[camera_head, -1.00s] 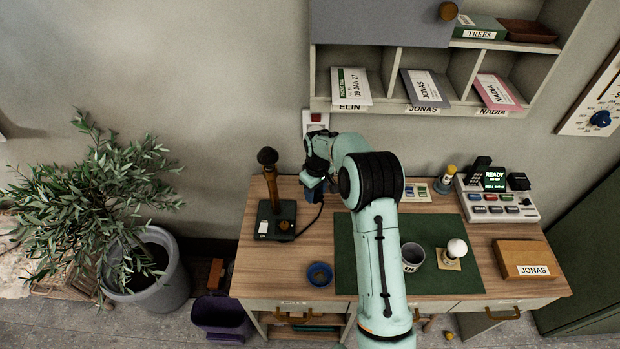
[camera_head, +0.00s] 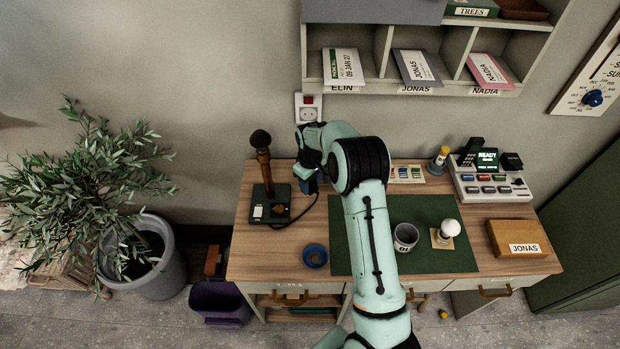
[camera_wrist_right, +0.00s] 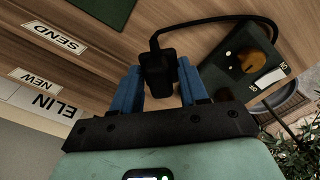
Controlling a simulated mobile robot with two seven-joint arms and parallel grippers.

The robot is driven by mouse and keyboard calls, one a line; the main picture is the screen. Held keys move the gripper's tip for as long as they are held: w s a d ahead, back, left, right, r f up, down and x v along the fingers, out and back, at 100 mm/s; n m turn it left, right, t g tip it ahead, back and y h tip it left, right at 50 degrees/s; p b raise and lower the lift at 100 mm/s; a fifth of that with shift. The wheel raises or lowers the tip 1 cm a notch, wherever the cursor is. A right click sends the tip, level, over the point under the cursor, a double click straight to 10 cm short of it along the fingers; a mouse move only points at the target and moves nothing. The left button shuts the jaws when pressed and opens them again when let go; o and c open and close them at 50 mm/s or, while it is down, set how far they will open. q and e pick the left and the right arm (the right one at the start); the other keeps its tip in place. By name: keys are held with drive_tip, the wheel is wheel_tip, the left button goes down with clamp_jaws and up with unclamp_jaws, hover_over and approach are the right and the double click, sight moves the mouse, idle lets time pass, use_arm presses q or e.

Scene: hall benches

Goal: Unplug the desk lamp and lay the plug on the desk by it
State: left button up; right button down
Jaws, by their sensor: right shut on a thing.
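The desk lamp (camera_head: 262,172) stands upright at the left of the desk (camera_head: 255,259), with a dark base, brown stem and black head. Its base (camera_wrist_right: 245,65) shows in the right wrist view. My right gripper (camera_head: 311,187) is just right of the lamp, off the wall. In the wrist view the right gripper (camera_wrist_right: 160,88) is shut on the black plug (camera_wrist_right: 157,67), between its blue fingers. The lamp's black cord (camera_wrist_right: 210,20) loops from the plug to the base. The wall socket (camera_head: 308,113) behind shows empty. My left gripper is not in view.
A blue bowl (camera_head: 315,256) stands at the desk's front left. A green mat (camera_head: 345,255) holds a mug (camera_head: 405,237) and a bulb on a stand (camera_head: 446,232). Wall cubbies (camera_head: 400,89) hang above. Bare wood lies between lamp and mat.

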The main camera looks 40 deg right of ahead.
drive_tip(key=shift+f+b, duration=0.4)
drive_tip(key=shift+f, duration=1.8)
drive_tip(key=c, duration=0.5)
unclamp_jaws()
wheel_tip(320, 180, up, 14)
drive_tip(key=shift+f, duration=0.25)
